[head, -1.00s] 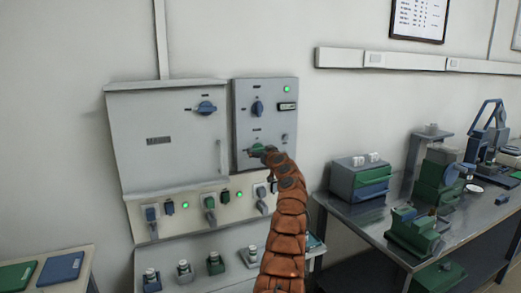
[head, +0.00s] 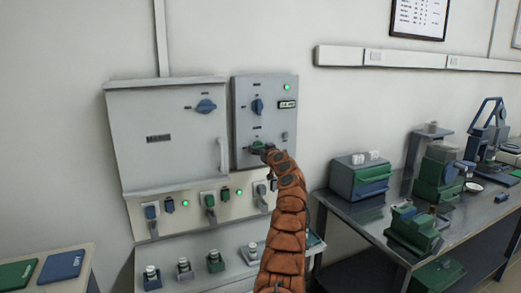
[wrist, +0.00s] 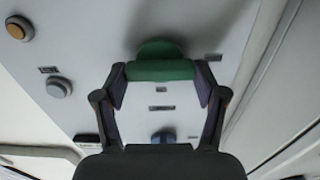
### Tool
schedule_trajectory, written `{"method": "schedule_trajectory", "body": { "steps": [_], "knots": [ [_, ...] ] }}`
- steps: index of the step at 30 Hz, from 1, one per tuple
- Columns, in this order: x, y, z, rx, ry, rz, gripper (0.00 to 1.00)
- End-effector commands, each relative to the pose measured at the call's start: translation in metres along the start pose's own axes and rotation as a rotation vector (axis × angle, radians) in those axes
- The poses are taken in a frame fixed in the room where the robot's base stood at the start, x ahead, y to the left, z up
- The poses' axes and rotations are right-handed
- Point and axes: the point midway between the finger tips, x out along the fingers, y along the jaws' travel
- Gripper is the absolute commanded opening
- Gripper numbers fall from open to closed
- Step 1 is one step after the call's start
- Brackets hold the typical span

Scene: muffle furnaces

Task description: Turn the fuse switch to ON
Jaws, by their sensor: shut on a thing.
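A green rotary switch (head: 257,147) sits low on the grey right-hand panel (head: 275,125). The wrist view shows the green switch (wrist: 160,68) up close, with its bar lying crosswise between my fingertips. My gripper (head: 264,149) is at the front of the panel, shut on the green switch. In the wrist view both fingers of my gripper (wrist: 160,78) press on the ends of the bar. The labels around the switch are too small to read, and my gripper covers part of it in the head view.
A blue knob (head: 257,107), a lit green lamp (head: 287,87) and a small display (head: 287,104) are on the same panel. A grey cabinet (head: 165,145) adjoins on the left. Sockets with plugs (head: 208,203) lie below. A metal bench (head: 385,215) stands at the right.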

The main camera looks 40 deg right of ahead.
Motion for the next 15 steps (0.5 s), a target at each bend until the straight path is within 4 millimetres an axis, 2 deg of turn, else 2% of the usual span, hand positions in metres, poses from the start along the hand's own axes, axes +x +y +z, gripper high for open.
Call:
{"method": "schedule_trajectory", "body": {
  "steps": [8,15],
  "knots": [
    [-0.0002,0.0007,0.0011,0.047,0.0,0.001,0.36],
    [-0.0002,0.0022,0.0035,0.194,-0.002,0.002,0.36]
  ]
}}
